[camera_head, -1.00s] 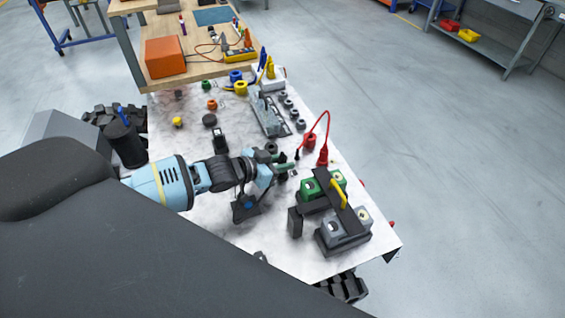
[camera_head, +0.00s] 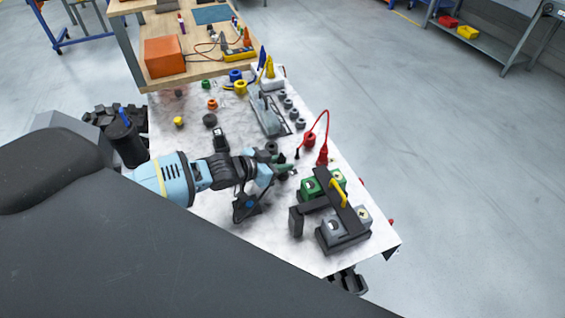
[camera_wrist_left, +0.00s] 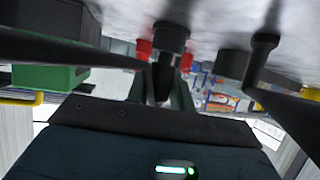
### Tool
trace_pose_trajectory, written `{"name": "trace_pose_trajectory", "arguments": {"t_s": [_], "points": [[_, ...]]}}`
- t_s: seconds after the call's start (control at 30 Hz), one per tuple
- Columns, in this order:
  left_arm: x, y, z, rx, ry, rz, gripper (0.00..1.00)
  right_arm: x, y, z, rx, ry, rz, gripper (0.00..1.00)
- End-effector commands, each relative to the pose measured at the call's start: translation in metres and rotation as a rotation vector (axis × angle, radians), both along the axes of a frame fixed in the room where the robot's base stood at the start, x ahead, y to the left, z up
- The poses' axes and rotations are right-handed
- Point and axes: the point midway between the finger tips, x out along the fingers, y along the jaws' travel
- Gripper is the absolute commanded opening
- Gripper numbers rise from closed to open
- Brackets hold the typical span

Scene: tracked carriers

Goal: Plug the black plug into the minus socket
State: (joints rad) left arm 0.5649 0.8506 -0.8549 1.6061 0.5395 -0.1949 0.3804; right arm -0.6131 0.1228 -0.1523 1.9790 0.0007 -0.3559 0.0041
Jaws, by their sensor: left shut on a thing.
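My left gripper (camera_head: 287,170) reaches in over the table from the left, with its dark green fingers pointing right. In the left wrist view its fingers (camera_wrist_left: 163,92) are closed around a narrow black piece, which looks like the black plug (camera_wrist_left: 164,74). In the head view the plug is too small and covered to make out. Right of the gripper stands a dark unit with green blocks (camera_head: 312,189) and a yellow handle. Its near end has grey blocks (camera_head: 332,230) with small marks; I cannot tell which is the minus socket. My right gripper is not in view.
A red plug (camera_head: 322,156) with an arched red cable stands just beyond the unit. A grey fixture (camera_head: 266,113) and several round pieces lie farther back. A wooden bench (camera_head: 205,68) adjoins behind.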

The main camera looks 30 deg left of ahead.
Motion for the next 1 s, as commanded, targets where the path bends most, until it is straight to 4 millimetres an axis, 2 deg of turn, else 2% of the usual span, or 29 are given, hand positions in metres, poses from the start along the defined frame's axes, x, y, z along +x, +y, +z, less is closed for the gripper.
{"name": "trace_pose_trajectory", "arguments": {"t_s": [0.03, 0.53, 1.0], "points": [[-0.002, 0.004, 0.003, 0.008, 0.003, 0.003, 0.0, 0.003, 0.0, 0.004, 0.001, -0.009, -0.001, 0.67], [0.002, 0.001, 0.033, -0.001, -0.014, 0.0, 0.0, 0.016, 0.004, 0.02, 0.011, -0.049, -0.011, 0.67], [0.002, 0.0, 0.037, -0.004, -0.012, 0.0, 0.0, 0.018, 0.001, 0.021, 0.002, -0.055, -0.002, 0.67]]}}
